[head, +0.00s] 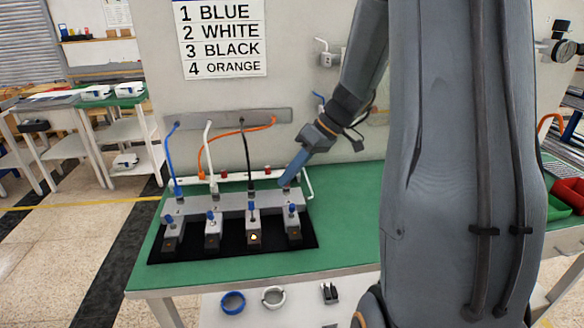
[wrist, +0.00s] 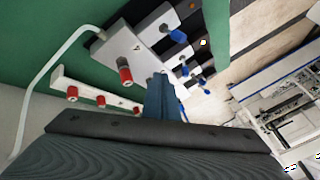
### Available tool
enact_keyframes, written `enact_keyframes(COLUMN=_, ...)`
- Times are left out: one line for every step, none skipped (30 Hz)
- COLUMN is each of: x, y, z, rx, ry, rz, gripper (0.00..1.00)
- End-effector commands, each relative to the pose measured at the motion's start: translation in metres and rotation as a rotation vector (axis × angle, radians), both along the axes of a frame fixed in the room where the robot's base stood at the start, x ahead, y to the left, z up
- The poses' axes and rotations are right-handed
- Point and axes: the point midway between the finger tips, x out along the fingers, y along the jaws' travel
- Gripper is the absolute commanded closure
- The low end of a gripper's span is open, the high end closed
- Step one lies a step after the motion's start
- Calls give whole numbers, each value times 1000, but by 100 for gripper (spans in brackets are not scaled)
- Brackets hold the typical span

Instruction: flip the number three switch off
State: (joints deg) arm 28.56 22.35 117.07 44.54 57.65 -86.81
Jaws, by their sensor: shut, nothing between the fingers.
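A grey switch block (head: 230,203) with a row of several units sits on a black mat on the green bench. Each unit has a blue-tipped lever. The third unit from the left has its lever (head: 251,207) above a lamp (head: 254,238) that glows; the other lamps look dark. A black cable (head: 247,150) runs down behind the third unit. My gripper (head: 285,183) is shut and empty, pointing down at the back of the rightmost unit; contact cannot be told. In the wrist view its closed fingers (wrist: 163,97) are beside the block's near end (wrist: 137,55), which has a red cap.
A wall sign (head: 222,40) lists 1 blue, 2 white, 3 black, 4 orange. Blue, white and orange cables (head: 238,128) also hang behind the block. A white strip with red parts (head: 235,175) lies behind it. The green bench top (head: 345,210) is clear to the right.

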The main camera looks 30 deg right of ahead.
Motion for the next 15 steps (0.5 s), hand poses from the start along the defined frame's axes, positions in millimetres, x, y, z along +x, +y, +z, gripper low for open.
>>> enact_keyframes(x=1, y=8, z=-8, rx=1, ry=5, rz=5, gripper=100)
enact_keyframes(x=2, y=12, z=-13, rx=2, ry=5, rz=4, gripper=100)
enact_keyframes(x=3, y=16, z=-19, rx=1, ry=4, rz=3, gripper=100)
enact_keyframes(x=4, y=20, z=-24, rx=1, ry=5, rz=5, gripper=100)
enact_keyframes(x=5, y=23, z=-29, rx=1, ry=5, rz=4, gripper=100)
enact_keyframes(x=7, y=27, z=-35, rx=2, ry=5, rz=4, gripper=100)
enact_keyframes(x=8, y=30, z=-39, rx=1, ry=4, rz=3, gripper=100)
enact_keyframes(x=9, y=34, z=-43, rx=1, ry=4, rz=3, gripper=100)
enact_keyframes(x=7, y=39, z=-42, rx=0, ry=3, rz=5, gripper=100)
enact_keyframes(x=6, y=44, z=-40, rx=-1, ry=1, rz=3, gripper=100)
enact_keyframes(x=4, y=48, z=-39, rx=-1, ry=1, rz=3, gripper=100)
enact_keyframes(x=2, y=53, z=-38, rx=0, ry=1, rz=5, gripper=100)
enact_keyframes(x=1, y=56, z=-37, rx=0, ry=1, rz=5, gripper=100)
enact_keyframes(x=0, y=59, z=-37, rx=-1, ry=0, rz=4, gripper=100)
enact_keyframes(x=-1, y=61, z=-37, rx=-1, ry=0, rz=2, gripper=100)
